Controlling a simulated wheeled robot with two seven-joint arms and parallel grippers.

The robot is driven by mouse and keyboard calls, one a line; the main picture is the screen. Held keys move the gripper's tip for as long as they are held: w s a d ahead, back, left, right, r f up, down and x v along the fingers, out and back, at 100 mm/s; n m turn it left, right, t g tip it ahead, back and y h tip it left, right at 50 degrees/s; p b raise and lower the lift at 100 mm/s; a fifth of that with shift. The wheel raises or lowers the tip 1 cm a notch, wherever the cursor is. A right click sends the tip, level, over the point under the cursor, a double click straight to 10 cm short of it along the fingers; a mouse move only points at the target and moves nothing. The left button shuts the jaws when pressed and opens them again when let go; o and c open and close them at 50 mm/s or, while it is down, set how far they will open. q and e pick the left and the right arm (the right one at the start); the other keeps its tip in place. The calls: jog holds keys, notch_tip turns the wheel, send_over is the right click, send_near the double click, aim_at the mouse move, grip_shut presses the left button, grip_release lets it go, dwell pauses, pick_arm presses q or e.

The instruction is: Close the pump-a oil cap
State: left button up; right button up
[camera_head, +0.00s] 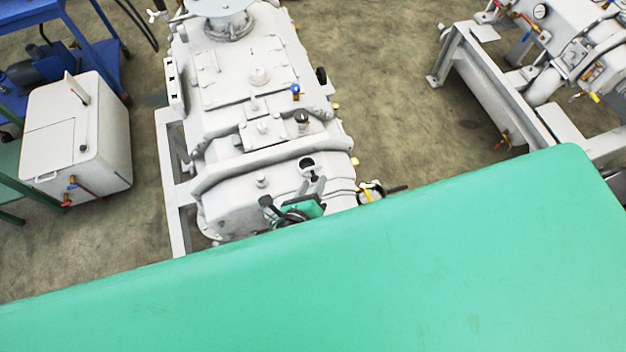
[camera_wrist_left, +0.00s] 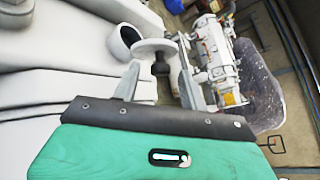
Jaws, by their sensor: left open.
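Pump-a is the white machine (camera_head: 255,160) in the middle of the head view. Its oil port (camera_head: 308,163) shows as a short round neck with a dark, uncovered mouth near the machine's near end; the port also shows in the left wrist view (camera_wrist_left: 125,40). A pale round disc (camera_wrist_left: 154,46), which looks like the oil cap, is beside the mouth, with a dark stem under it. My left gripper (camera_head: 313,182) is just on the near side of the port. In the left wrist view its open fingers (camera_wrist_left: 158,78) stand on either side of the stem; contact cannot be told. My right gripper is not in view.
A small blue-handled valve (camera_head: 295,90) and a dark-topped fitting (camera_head: 302,121) rise from the pump beyond the port. A yellow-handled fitting (camera_head: 368,192) is at its right side. A white box unit (camera_head: 75,135) stands left, another machine (camera_head: 570,60) right, with bare floor between.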

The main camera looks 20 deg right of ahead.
pick_arm(q)
jog(key=shift+w+d+f, duration=0.15)
jog(key=shift+w+d, duration=0.1)
jog(key=shift+w, duration=0.2)
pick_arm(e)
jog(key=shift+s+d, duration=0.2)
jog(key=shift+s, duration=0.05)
